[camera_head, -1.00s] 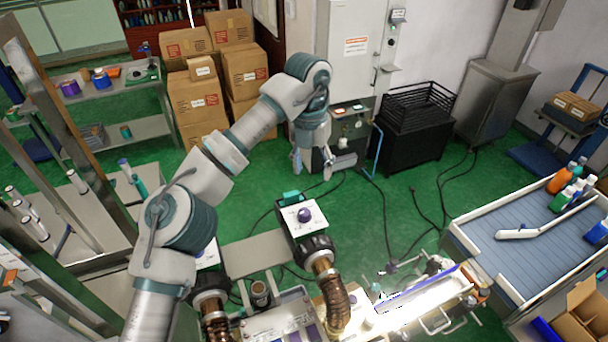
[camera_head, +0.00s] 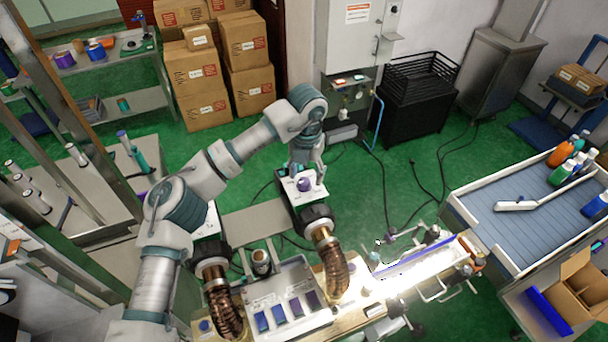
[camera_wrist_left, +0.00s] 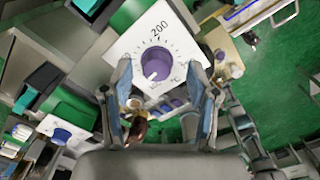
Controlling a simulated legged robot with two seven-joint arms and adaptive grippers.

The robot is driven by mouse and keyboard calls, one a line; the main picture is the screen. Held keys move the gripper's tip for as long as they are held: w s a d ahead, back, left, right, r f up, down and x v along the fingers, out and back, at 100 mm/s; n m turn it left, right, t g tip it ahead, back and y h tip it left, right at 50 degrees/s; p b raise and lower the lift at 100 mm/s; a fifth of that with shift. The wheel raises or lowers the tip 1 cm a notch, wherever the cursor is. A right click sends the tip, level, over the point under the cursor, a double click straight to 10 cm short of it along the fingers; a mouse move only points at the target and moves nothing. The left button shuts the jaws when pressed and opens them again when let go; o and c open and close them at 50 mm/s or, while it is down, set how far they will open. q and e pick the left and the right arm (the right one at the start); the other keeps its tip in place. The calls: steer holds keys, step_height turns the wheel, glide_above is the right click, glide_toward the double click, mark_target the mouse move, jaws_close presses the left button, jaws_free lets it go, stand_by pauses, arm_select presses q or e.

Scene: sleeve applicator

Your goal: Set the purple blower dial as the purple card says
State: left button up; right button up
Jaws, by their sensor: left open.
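The purple dial (camera_head: 304,185) sits on a white plate on top of a blower. In the left wrist view the dial (camera_wrist_left: 157,61) shows a small white mark at its lower left edge, and "200" is printed beyond its far side. My left gripper (camera_head: 306,176) is at the dial, pointing down. In the wrist view its open fingers (camera_wrist_left: 160,70) stand to either side of the dial's near part; I cannot tell whether they touch it. Several blue and purple pieces, including a purple one (camera_head: 313,300), lie in a tray; no writing is readable on them. My right gripper is out of view.
A second blower with a blue dial (camera_wrist_left: 62,134) stands to the left, partly behind my arm in the head view. Copper-coloured hoses (camera_head: 333,270) run from the blowers toward the bench. A bright lit trough (camera_head: 415,268) is at right. Cables lie on the green floor.

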arm_select(q)
steer(key=shift+s+d+f, duration=0.1)
steer(key=shift+d+f, duration=0.35)
steer(key=shift+f, duration=0.4)
steer(key=shift+a+f, duration=0.1)
steer(key=shift+a, duration=1)
steer(key=c, duration=0.9)
steer(key=shift+d, duration=0.2)
jaws_close()
steer(key=shift+d, duration=0.4)
steer(key=shift+a, duration=0.3)
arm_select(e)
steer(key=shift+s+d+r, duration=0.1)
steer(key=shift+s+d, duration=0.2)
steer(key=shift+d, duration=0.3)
